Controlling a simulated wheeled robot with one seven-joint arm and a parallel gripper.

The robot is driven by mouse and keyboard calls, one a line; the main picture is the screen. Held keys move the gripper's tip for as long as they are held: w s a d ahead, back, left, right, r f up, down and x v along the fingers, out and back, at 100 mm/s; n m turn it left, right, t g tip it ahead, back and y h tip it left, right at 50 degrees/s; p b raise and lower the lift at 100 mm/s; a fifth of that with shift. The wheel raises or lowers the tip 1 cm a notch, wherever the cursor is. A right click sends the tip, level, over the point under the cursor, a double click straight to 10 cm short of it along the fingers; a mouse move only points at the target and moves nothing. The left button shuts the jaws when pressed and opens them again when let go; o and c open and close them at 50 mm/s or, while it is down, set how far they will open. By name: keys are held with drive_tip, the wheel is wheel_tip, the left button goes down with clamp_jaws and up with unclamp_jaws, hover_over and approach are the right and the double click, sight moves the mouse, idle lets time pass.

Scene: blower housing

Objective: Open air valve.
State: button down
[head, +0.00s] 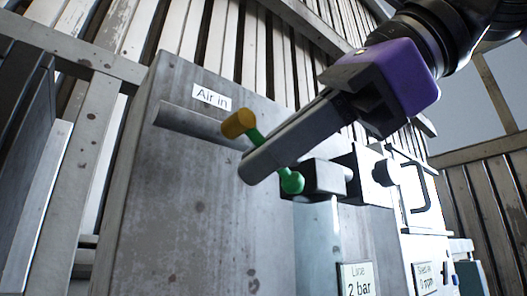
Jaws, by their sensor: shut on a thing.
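The air valve has a green lever (292,182) with an orange-yellow knob (238,123) at its upper left end. The fingers hide the lever's middle part.
An "Air in" label (212,97) sits above a horizontal pipe (188,121) on the housing (190,210). A "Line 2 bar" display (356,279) and a ppm display (425,276) are lower right. A black handle (420,190) stands right. Slatted walls surround the housing.

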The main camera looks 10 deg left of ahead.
idle(0.3)
drive_tip(key=c, duration=1.5)
unclamp_jaws()
drive_tip(key=shift+r, duration=0.1)
